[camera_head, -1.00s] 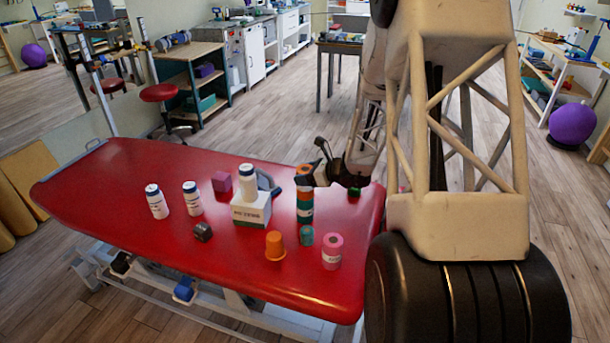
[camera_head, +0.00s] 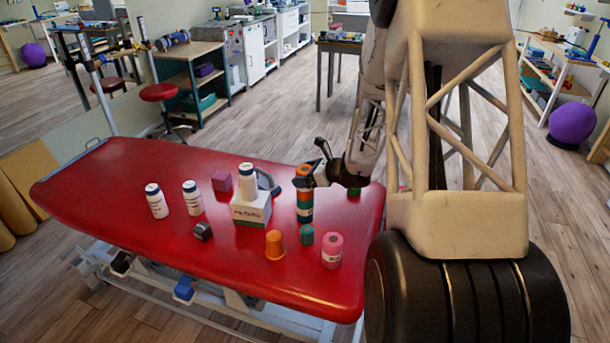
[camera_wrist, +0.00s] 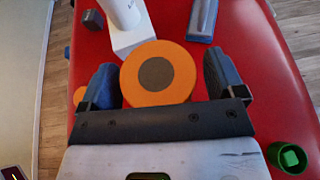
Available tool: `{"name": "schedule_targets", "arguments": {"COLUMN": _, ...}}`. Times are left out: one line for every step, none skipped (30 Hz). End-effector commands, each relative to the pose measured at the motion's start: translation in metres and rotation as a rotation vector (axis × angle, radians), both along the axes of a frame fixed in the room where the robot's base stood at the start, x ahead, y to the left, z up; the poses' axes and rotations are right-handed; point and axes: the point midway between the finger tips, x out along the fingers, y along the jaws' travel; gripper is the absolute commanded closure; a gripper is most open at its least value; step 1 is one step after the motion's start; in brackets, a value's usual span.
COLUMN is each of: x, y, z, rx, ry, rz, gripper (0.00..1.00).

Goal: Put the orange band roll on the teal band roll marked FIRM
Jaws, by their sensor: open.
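The orange band roll (camera_wrist: 178,82), with a grey core, lies between the two fingers of my gripper (camera_wrist: 162,72) in the wrist view. The fingers are open, with a gap visible on the right. In the head view the orange roll (camera_head: 303,170) is at the top of an upright column. Below it, the teal band roll (camera_head: 305,212) with a pale label band stands on the red table. The label is too small to read. My gripper (camera_head: 312,181) is at the column's upper part and partly hides where the rolls meet.
On the red table (camera_head: 110,190), a white box (camera_head: 251,212) with a white bottle (camera_head: 247,180) stands left of the column. An orange cup (camera_head: 274,245), small teal roll (camera_head: 307,235) and pink roll (camera_head: 332,251) stand in front. A green item (camera_wrist: 290,157) is at lower right.

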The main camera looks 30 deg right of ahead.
Motion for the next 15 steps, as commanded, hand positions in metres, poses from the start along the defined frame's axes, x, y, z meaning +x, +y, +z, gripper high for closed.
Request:
{"name": "schedule_targets", "arguments": {"x": 0.000, "y": 0.000, "z": 0.002, "rx": 0.000, "ry": 0.000, "rz": 0.000, "gripper": 0.12}}
{"name": "schedule_targets", "arguments": {"x": 0.000, "y": 0.000, "z": 0.003, "rx": -0.001, "ry": -0.001, "rz": 0.000, "gripper": 0.12}}
{"name": "schedule_targets", "arguments": {"x": -0.001, "y": -0.001, "z": 0.003, "rx": 0.000, "ry": 0.000, "rz": -0.001, "gripper": 0.12}}
{"name": "schedule_targets", "arguments": {"x": -0.002, "y": -0.002, "z": 0.004, "rx": 0.000, "ry": 0.000, "rz": -0.001, "gripper": 0.12}}
{"name": "schedule_targets", "arguments": {"x": -0.004, "y": -0.003, "z": 0.004, "rx": 0.000, "ry": 0.000, "rz": -0.001, "gripper": 0.12}}
{"name": "schedule_targets", "arguments": {"x": -0.006, "y": -0.005, "z": 0.005, "rx": -0.001, "ry": 0.000, "rz": -0.002, "gripper": 0.12}}
{"name": "schedule_targets", "arguments": {"x": -0.007, "y": -0.007, "z": 0.006, "rx": -0.001, "ry": 0.000, "rz": -0.002, "gripper": 0.12}}
{"name": "schedule_targets", "arguments": {"x": -0.009, "y": -0.008, "z": 0.007, "rx": -0.001, "ry": 0.000, "rz": -0.002, "gripper": 0.12}}
{"name": "schedule_targets", "arguments": {"x": -0.012, "y": -0.011, "z": 0.009, "rx": -0.001, "ry": 0.000, "rz": -0.002, "gripper": 0.12}}
{"name": "schedule_targets", "arguments": {"x": -0.014, "y": -0.012, "z": 0.010, "rx": -0.001, "ry": 0.000, "rz": -0.002, "gripper": 0.12}}
{"name": "schedule_targets", "arguments": {"x": -0.016, "y": -0.014, "z": 0.011, "rx": -0.001, "ry": 0.000, "rz": -0.002, "gripper": 0.12}}
{"name": "schedule_targets", "arguments": {"x": -0.020, "y": -0.018, "z": 0.013, "rx": -0.001, "ry": 0.000, "rz": -0.002, "gripper": 0.12}}
{"name": "schedule_targets", "arguments": {"x": -0.023, "y": -0.020, "z": 0.015, "rx": -0.001, "ry": -0.001, "rz": -0.003, "gripper": 0.12}}
{"name": "schedule_targets", "arguments": {"x": -0.026, "y": -0.023, "z": 0.016, "rx": -0.001, "ry": -0.001, "rz": -0.001, "gripper": 0.12}}
{"name": "schedule_targets", "arguments": {"x": -0.030, "y": -0.026, "z": 0.019, "rx": -0.001, "ry": -0.001, "rz": -0.001, "gripper": 0.12}}
